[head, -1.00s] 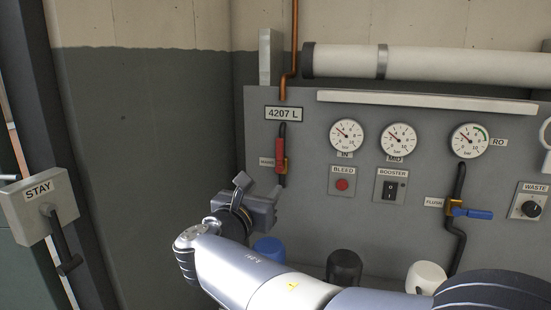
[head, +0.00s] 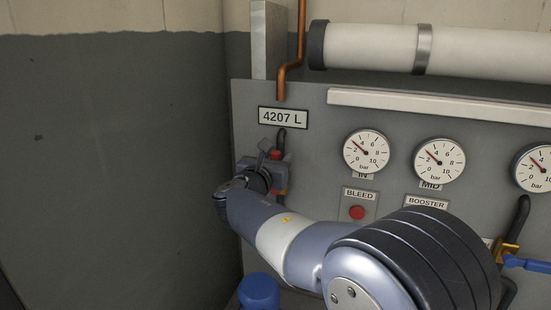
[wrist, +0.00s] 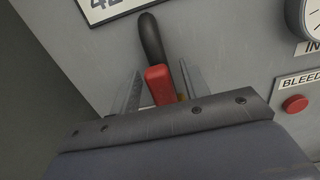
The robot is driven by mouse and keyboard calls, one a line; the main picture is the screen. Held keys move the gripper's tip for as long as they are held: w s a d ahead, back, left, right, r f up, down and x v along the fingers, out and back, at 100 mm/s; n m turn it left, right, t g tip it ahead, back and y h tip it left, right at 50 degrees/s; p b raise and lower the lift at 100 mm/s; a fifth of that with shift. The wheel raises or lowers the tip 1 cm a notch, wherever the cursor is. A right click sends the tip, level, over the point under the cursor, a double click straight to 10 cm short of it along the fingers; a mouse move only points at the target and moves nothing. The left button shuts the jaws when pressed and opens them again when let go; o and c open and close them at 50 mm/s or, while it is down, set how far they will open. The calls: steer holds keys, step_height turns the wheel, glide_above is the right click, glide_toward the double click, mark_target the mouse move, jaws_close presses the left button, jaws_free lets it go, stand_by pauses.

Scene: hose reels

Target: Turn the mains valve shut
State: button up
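The mains valve's red lever handle shows in the wrist view (wrist: 160,84), with a black pipe (wrist: 151,38) above it. In the head view only small red parts of the handle (head: 275,154) show behind my gripper (head: 272,162). The valve's label and most of its brass body are hidden there. In the wrist view my gripper (wrist: 161,88) has one finger on each side of the red handle, with a narrow gap showing on either side. It is open around the handle. The handle lies roughly in line with the pipe.
A grey panel carries a 4207 L sign (head: 283,117), gauges (head: 366,153) and a red bleed button (head: 357,212) right of the valve. A blue cap (head: 258,291) sits below my arm. The flush valve's blue lever (head: 525,262) is at the far right. Bare wall lies to the left.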

jaws_close()
steer(key=shift+d+f+b, duration=0.1)
steer(key=shift+b, duration=0.2)
stand_by(0.3)
